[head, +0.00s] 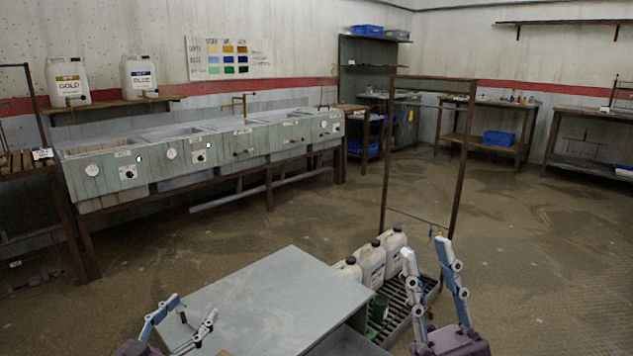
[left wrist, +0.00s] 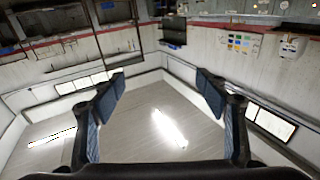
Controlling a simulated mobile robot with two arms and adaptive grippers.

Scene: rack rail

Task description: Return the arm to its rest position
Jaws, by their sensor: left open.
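My left gripper (head: 192,306) is at the bottom left of the head view, raised in front of the near left edge of a grey table (head: 265,295). Its fingers are apart with nothing between them. In the left wrist view the same gripper (left wrist: 163,85) shows two spread dark fingers with the room and ceiling between them, the picture being upside down. My right gripper (head: 425,248) is at the bottom right of the head view, pointing up, its fingers apart and empty. It stands in front of a dark metal frame (head: 386,155).
White jugs (head: 371,264) and a green container (head: 379,308) stand on a slatted rack (head: 420,288) beside the table. A row of grey tanks (head: 190,150) lines the left wall, with jugs (head: 68,80) on a shelf above. Open floor (head: 540,250) lies to the right.

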